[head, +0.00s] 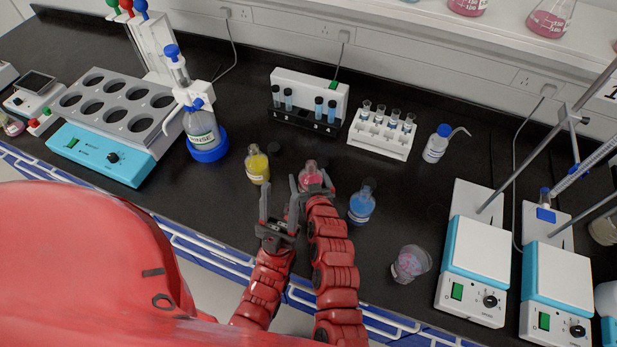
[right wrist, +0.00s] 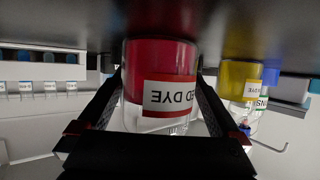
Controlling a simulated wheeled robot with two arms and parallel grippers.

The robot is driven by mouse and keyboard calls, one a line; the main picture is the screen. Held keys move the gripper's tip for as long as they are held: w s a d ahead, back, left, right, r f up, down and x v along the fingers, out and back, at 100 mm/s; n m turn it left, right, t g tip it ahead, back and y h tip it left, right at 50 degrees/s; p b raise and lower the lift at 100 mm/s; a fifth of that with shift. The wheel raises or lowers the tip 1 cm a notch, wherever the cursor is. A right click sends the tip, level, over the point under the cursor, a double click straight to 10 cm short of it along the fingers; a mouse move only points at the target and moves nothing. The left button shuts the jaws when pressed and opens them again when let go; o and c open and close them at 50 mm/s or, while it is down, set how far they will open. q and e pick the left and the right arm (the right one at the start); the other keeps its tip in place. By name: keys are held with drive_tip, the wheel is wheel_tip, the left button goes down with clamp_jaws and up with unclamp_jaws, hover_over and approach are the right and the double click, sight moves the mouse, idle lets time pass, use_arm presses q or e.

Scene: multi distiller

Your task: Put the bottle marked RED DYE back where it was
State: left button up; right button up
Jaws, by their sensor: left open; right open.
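The RED DYE bottle (head: 311,177) stands on the black bench between a yellow bottle and a blue bottle. In the right wrist view, which is upside down, the RED DYE bottle (right wrist: 160,85) fills the middle and its label shows. My right gripper (head: 312,183) is open around it, one finger on each side; in the right wrist view its jaws (right wrist: 155,105) flank the glass. I cannot tell whether they touch it. My left gripper (head: 279,208) is open and empty, just left of my right gripper and nearer the front edge.
The yellow bottle (head: 257,165) stands left and the blue bottle (head: 362,204) right. A beaker (head: 411,264) stands front right. Behind are a tube rack (head: 381,136) and a white device (head: 309,98).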

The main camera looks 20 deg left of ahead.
drive_tip(key=shift+s, duration=0.15)
drive_tip(key=b+v, duration=0.2)
drive_tip(key=v, duration=0.9)
drive_tip(key=shift+s+d+r+b, duration=0.2)
drive_tip(key=shift+r+b, duration=0.05)
drive_tip(key=shift+b, duration=0.05)
